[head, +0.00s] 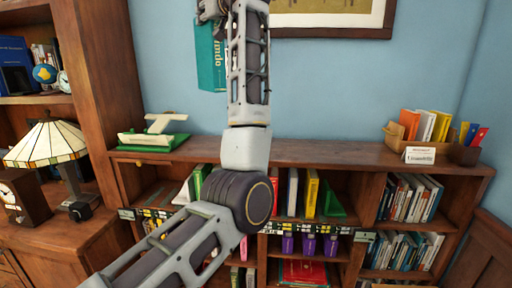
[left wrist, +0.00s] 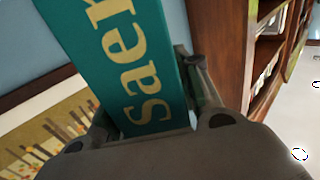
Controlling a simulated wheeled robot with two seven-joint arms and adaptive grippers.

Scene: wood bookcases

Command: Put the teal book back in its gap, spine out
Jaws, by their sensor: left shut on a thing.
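The teal book (head: 210,58) is held high in front of the blue wall, above the low bookcase, with yellow lettering on its visible face. My left gripper (head: 212,12) is shut on it at the top edge of the head view, partly cut off. In the left wrist view the teal book (left wrist: 125,60) stands between the fingers of my left gripper (left wrist: 160,118), with large yellow letters on it. The low bookcase (head: 330,153) has a row with a yellow book (head: 311,195) and a green bookend (head: 332,204). My arm hides part of this row. My right gripper is not in view.
On the bookcase top stand a green-and-white model (head: 155,135) at left, and a wooden book box (head: 402,131) and white card (head: 420,155) at right. A lamp (head: 48,145) stands on the left cabinet. A picture frame (head: 335,32) hangs above. The middle top is clear.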

